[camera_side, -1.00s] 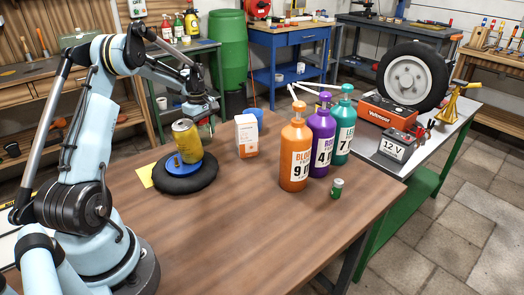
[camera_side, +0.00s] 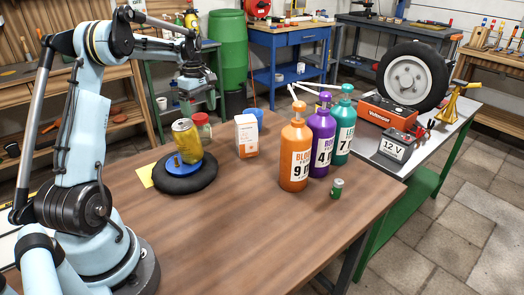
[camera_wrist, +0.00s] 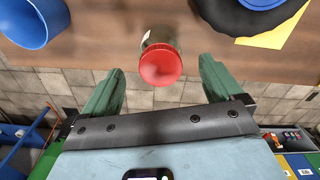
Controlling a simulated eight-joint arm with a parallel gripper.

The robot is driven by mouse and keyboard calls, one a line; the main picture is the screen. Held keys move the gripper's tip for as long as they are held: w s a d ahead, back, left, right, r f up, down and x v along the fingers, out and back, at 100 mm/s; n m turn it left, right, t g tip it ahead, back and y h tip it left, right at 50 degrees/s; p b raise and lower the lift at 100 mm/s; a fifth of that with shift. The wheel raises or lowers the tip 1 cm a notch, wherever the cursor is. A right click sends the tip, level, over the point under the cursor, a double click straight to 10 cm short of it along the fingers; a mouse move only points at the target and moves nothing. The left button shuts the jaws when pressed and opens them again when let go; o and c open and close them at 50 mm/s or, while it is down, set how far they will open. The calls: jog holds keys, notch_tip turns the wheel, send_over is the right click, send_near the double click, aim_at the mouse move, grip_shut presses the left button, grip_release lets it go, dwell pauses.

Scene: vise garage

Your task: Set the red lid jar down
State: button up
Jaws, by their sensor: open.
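The red lid jar (camera_side: 202,122) stands upright on the wooden table near its far edge, behind the yellow can. Its lower part is partly hidden by the can in the side view. In the wrist view its red lid (camera_wrist: 162,66) shows between my two green fingers, with the glass body above it in the picture. My gripper (camera_side: 199,102) is above the jar, open and empty. Its fingers (camera_wrist: 160,84) are spread wide on either side, apart from the jar.
A yellow can (camera_side: 186,142) sits on a blue disc on a black round pad (camera_side: 186,180), by a yellow sheet (camera_side: 146,175). A blue cup (camera_wrist: 22,22) and white-orange box (camera_side: 246,136) are nearby. Three pump bottles (camera_side: 296,155) stand right. The table front is clear.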

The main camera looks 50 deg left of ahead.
notch_tip(320, 180, up, 4)
jog(key=shift+f, duration=0.1)
jog(key=d+r+m+t+y, duration=0.1)
jog(key=d+r+m+t, duration=0.3)
jog(key=d+m, duration=0.95)
jog(key=s+d+f+m+t, duration=0.1)
jog(key=s+d+f+m, duration=0.1)
jog(key=d, duration=0.8)
jog(key=s+d+f+m+t+h, duration=0.1)
jog(key=s+d+m, duration=0.4)
jog(key=d, duration=0.5)
jog(key=shift+s+f+t, duration=0.35)
jog(key=shift+s+t, duration=0.25)
jog(key=shift+m, duration=0.25)
